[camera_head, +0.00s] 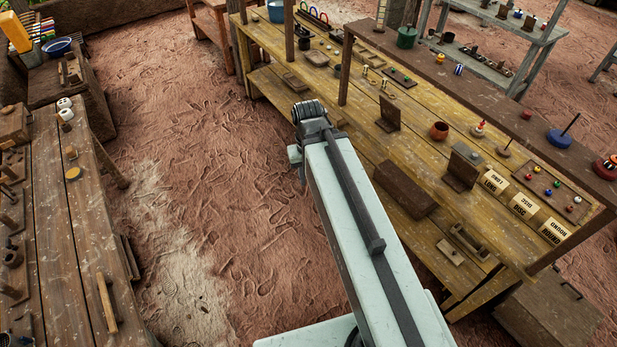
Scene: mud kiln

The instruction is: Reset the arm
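My arm (355,200) reaches up from the lower right of the head view. Its white link carries a dark strip along the top. At its far end is a dark joint (312,118), with a small pale part (295,153) beside it. The arm's end is over the dirt floor, close to the near edge of the yellow wooden workbench (415,145). My gripper's fingers are hidden behind or below the arm's end, so their opening does not show. Nothing held can be seen.
The workbench bears labelled blocks (524,206), a brown pot (439,131) and other small items. A dark raised shelf (470,85) runs along its back. Another wooden table (75,220) stands at left. Reddish dirt floor (200,170) lies clear between them.

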